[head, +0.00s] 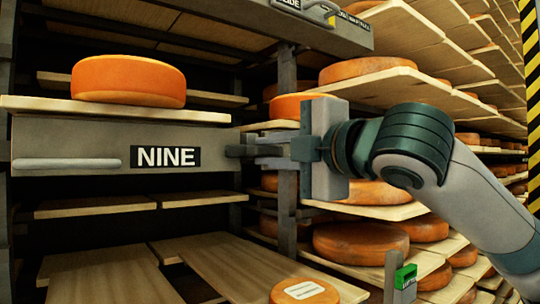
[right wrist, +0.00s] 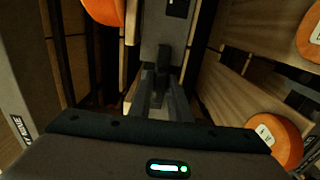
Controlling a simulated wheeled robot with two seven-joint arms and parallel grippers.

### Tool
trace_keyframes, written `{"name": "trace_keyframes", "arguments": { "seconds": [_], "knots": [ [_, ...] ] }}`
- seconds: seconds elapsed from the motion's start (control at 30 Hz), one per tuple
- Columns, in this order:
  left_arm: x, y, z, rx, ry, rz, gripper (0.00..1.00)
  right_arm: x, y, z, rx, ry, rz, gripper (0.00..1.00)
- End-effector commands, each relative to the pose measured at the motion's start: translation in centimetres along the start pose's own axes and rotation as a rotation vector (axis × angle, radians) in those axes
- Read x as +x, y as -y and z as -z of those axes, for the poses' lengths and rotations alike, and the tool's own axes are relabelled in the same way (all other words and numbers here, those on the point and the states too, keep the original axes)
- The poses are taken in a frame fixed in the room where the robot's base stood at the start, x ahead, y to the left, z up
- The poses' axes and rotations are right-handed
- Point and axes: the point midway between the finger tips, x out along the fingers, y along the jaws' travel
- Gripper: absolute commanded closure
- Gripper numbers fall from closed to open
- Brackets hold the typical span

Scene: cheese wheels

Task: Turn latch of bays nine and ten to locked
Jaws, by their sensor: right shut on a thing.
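The bay nine drawer front (head: 60,135) is grey with a black NINE label (head: 165,157) and a long bar handle at its left. At its right end is a dark latch lever (head: 238,151), mostly hidden by my fingers; in the right wrist view the lever (right wrist: 163,62) stands between the fingertips. My right gripper (head: 258,151) reaches in from the right and is shut on the latch lever. It also shows in the right wrist view (right wrist: 163,92). I cannot read the latch's position. No label for bay ten is visible. My left gripper is not in view.
An orange cheese wheel (head: 128,83) sits on the board above bay nine. A grey upright post (head: 287,215) stands just behind my right gripper. Racks of cheese wheels fill the right side. A green tag (head: 404,277) is on a post at the lower right.

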Motion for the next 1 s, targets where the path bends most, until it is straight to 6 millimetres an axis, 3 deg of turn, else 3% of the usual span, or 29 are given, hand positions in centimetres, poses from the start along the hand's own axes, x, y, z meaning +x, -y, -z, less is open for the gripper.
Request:
{"name": "trace_keyframes", "arguments": {
  "seconds": [0.43, 0.47, 0.53, 1.0],
  "knots": [
    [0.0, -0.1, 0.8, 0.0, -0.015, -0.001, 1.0, 0.0, 0.0, 0.0, 0.017, 0.001, 0.001, 1.0],
    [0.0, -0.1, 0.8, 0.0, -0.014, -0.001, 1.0, 0.0, 0.0, 0.0, 0.017, 0.001, 0.001, 0.8],
    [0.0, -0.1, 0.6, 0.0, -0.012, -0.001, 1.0, 0.0, 0.0, 0.0, 0.016, 0.001, 0.001, 0.67],
    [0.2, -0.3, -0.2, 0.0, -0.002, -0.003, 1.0, -0.5, 0.1, 0.0, 0.014, 0.0, 0.0, 0.67]
  ]
}}
